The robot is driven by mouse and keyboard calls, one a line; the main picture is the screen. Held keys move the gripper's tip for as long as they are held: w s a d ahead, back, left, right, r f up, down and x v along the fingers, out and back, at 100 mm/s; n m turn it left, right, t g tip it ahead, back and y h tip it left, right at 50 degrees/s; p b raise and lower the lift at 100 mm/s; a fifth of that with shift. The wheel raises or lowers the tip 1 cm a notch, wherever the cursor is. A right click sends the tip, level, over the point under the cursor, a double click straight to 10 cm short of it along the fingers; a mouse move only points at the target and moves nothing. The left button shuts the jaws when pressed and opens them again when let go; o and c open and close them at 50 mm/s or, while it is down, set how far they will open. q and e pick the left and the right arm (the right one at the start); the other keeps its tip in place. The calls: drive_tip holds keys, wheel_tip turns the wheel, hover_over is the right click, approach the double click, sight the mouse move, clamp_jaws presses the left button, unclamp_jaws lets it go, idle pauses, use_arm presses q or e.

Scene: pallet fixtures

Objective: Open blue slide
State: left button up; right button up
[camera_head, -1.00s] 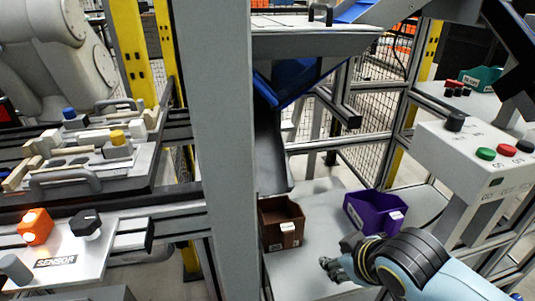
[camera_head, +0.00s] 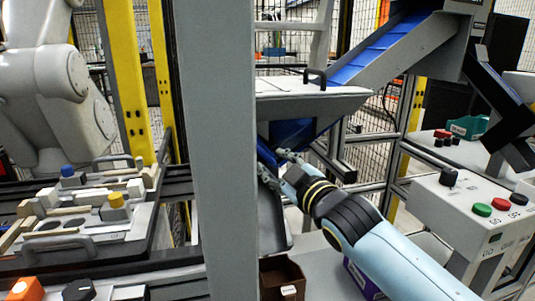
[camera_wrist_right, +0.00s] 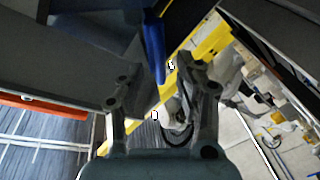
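The blue slide (camera_head: 291,134) hangs below a grey hopper in the middle of the head view, above a dark chute. Its lower part is partly hidden by my right gripper. My right gripper (camera_head: 269,162) is raised to the slide's lower end, with its two fingers spread. In the right wrist view the gripper (camera_wrist_right: 165,72) shows its fingers apart, and the narrow blue edge of the slide (camera_wrist_right: 153,47) lies ahead, between the fingertip directions. I cannot tell whether they touch. My left gripper is not in view.
The grey hopper (camera_head: 312,102) is just above the gripper. A grey post (camera_head: 217,150) stands close on its left. A brown bin (camera_head: 281,279) and a purple bin (camera_head: 362,281) sit below. A button box (camera_head: 480,205) is at right.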

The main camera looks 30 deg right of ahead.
sight(269, 159)
drive_tip(key=w, duration=0.4)
drive_tip(key=shift+w, duration=0.1)
clamp_jaws()
